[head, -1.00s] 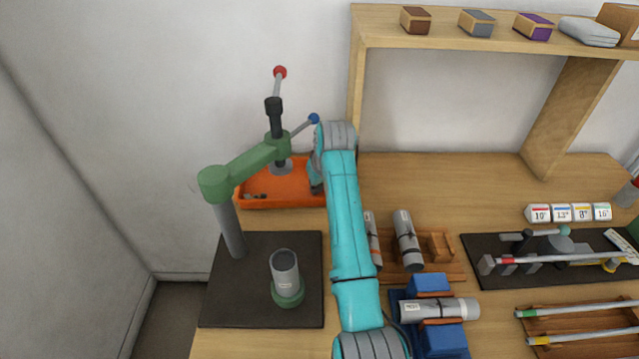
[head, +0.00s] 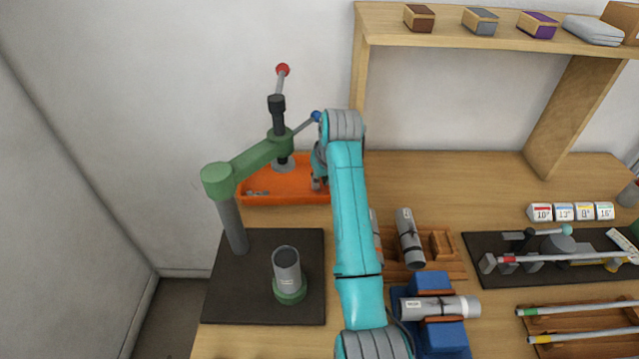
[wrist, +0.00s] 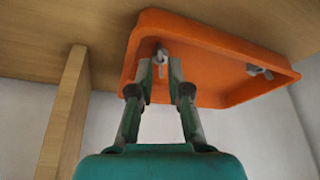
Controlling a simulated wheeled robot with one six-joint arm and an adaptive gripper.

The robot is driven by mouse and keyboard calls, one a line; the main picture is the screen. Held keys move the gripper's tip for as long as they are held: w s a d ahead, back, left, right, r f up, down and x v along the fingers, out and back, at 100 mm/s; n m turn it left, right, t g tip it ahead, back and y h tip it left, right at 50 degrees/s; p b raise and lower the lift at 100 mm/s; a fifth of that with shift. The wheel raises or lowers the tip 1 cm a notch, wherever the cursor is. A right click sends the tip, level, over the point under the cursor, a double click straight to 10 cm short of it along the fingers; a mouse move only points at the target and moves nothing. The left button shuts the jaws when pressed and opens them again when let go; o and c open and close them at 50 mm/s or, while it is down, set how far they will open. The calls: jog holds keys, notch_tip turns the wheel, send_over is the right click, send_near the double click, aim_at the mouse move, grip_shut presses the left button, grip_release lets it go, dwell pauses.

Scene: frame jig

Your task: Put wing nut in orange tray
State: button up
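The orange tray (head: 290,197) sits at the back left of the bench, and it fills the upper middle of the wrist view (wrist: 215,50). My gripper (wrist: 162,70) points into the tray near one end, its two fingers apart. A grey wing nut (wrist: 162,54) shows between and just beyond the fingertips, with gaps that seem to separate it from them. Another grey wing nut (wrist: 260,71) lies in the tray at the other end. In the head view my gripper (head: 318,184) is over the tray's right end, partly hidden by my wrist.
A green press (head: 245,165) with red and blue knobs stands beside and partly in front of the tray. Grey cylinders (head: 409,238) lie on a wooden rack further right.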

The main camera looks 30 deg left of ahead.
jog(key=v, duration=0.9)
